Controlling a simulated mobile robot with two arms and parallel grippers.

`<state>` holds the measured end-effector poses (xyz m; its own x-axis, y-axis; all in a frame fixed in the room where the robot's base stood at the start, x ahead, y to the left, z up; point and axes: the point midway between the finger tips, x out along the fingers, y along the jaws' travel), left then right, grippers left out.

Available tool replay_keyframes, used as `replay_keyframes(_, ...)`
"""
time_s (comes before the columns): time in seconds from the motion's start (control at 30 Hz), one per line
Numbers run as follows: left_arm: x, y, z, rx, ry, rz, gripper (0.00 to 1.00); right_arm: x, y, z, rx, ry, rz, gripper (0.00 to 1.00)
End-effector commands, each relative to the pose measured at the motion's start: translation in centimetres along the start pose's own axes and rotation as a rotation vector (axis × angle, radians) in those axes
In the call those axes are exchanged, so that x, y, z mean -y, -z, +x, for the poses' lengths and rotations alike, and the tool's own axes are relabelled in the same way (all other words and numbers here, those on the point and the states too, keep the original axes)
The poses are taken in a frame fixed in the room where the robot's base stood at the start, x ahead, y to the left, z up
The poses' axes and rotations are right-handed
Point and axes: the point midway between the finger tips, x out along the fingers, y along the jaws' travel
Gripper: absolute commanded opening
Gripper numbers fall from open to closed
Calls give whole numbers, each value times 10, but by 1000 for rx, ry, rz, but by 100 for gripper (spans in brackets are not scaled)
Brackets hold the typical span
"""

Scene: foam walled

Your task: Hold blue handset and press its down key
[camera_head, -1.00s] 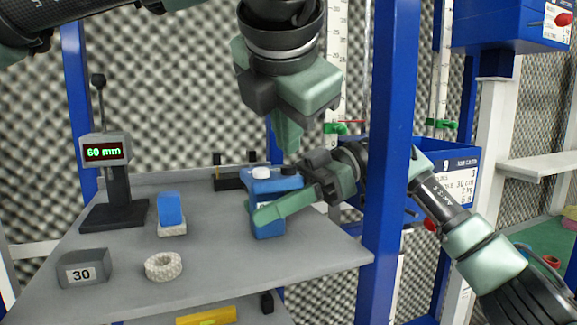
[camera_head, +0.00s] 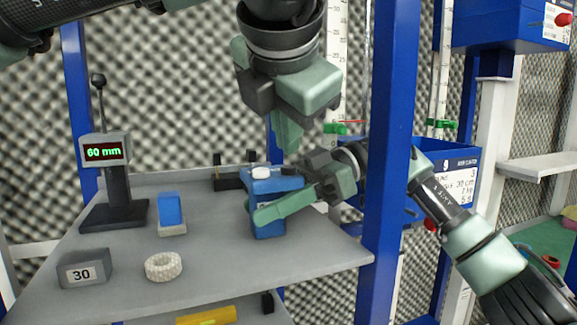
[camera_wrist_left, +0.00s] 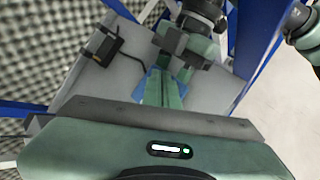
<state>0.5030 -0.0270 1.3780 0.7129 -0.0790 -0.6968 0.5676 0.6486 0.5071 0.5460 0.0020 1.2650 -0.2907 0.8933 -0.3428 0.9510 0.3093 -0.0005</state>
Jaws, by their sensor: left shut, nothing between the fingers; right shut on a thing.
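The blue handset (camera_head: 270,222) stands upright on the grey table (camera_head: 215,235), with a white key (camera_head: 261,172) and a dark key (camera_head: 290,171) on top. Which key is the down key cannot be read. My right gripper (camera_head: 264,212) is shut on the handset from the right, one green finger across its front. My left gripper (camera_head: 288,145) is shut and empty, pointing down above the handset, its tip apart from the keys in the head view. In the left wrist view the shut left fingers (camera_wrist_left: 165,88) cover most of the handset (camera_wrist_left: 151,82).
A display reading 60 mm (camera_head: 104,151) stands at the table's left. A blue post (camera_head: 391,130) rises right of the handset.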

Motion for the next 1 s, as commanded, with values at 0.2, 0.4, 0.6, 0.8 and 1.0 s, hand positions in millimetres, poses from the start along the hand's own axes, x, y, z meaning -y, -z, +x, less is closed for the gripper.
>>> replay_keyframes(0.2, 0, 0, 0, 0, 0, 0, 0, 0, 0, 0, 0, 0, 0, 0)
replay_keyframes(0.4, 0, 0, 0, 0, 0, 0, 0, 0, 0, 0, 0, 0, 0, 0)
replay_keyframes(0.6, 3, 3, 4, -1, 1, 1, 0, 0, 0, 0, 0, 0, 0, 0)
replay_keyframes(0.8, 4, 4, 5, 0, 0, -1, 0, 0, 0, 0, 0, 0, 0, 0)
replay_keyframes(1.0, 4, 4, 5, 0, 0, -1, 0, 0, 0, 0, -1, 0, 0, 0)
